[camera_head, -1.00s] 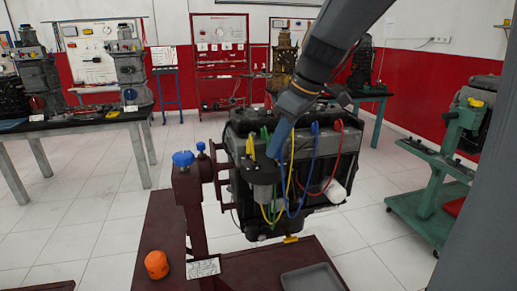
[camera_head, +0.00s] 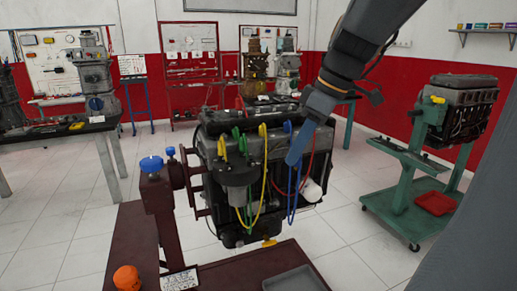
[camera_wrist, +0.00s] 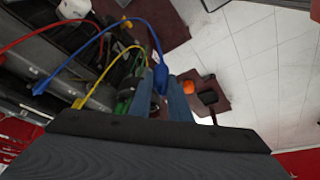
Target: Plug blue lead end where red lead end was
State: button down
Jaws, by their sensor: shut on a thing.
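My gripper (camera_head: 292,160) has blue fingers and is in front of the upper part of the dark engine (camera_head: 210,150). In the wrist view the fingers (camera_wrist: 165,98) are shut on a blue lead end (camera_wrist: 160,77). The blue lead (camera_head: 291,208) hangs in a loop in the head view. Its other end (camera_head: 287,126) is at the engine's top, and also shows in the wrist view (camera_wrist: 40,88). The red lead (camera_head: 309,160) arcs partly behind my gripper; its ends are hidden or unclear. It also shows in the wrist view (camera_wrist: 38,36).
Yellow (camera_head: 264,175) and green (camera_head: 237,133) leads hang left of my gripper. A white cylinder (camera_head: 311,190) sticks out below right. The engine is on a dark red stand (camera_head: 150,230) with blue knobs (camera_head: 151,164). A green stand (camera_head: 400,198) is at right.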

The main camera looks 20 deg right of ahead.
jog(key=shift+r+p, duration=3.35)
jog(key=shift+r, duration=0.9)
jog(key=w+a, duration=0.6)
jog(key=w, duration=0.6)
jog(key=shift+w+a, duration=0.2)
jog(key=shift+w, duration=0.2)
jog(key=shift+f, duration=0.1)
jog(key=shift+f+b, duration=1.25)
jog(key=shift+f, duration=0.95)
jog(key=shift+f, duration=0.1)
jog(key=shift+f+b, duration=1.75)
jog(key=shift+f, duration=0.85)
jog(key=shift+f, duration=0.5)
